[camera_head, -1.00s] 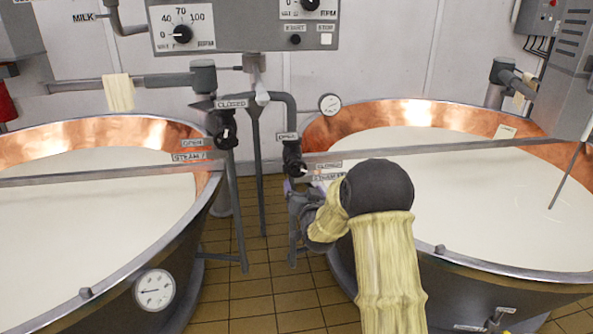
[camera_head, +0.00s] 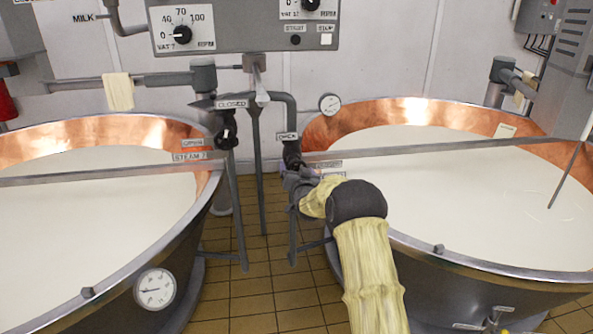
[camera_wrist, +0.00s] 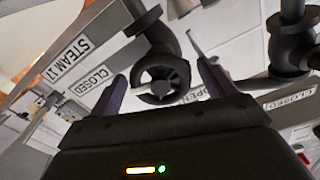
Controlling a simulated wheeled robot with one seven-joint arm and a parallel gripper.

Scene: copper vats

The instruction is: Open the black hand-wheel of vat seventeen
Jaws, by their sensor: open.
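The black hand-wheel (camera_wrist: 162,92) shows in the wrist view as a round ring with a hub on a dark valve. A pale mark sits at its left, on the side of a CLOSED label (camera_wrist: 90,80). A STEAM 17 label (camera_wrist: 68,62) is beside that. My gripper (camera_wrist: 161,72) is open, one finger on each side of the wheel in this view. I cannot tell whether the fingers touch it. In the head view my gripper (camera_head: 294,175) is at the valve pipe (camera_head: 291,152) by the right vat (camera_head: 435,262); the wheel is hidden there.
A second valve (camera_head: 227,130) with a STEAM label stands by the left vat (camera_head: 95,280). Steel bars cross both milk-filled vats. A control panel (camera_head: 245,38) hangs above.

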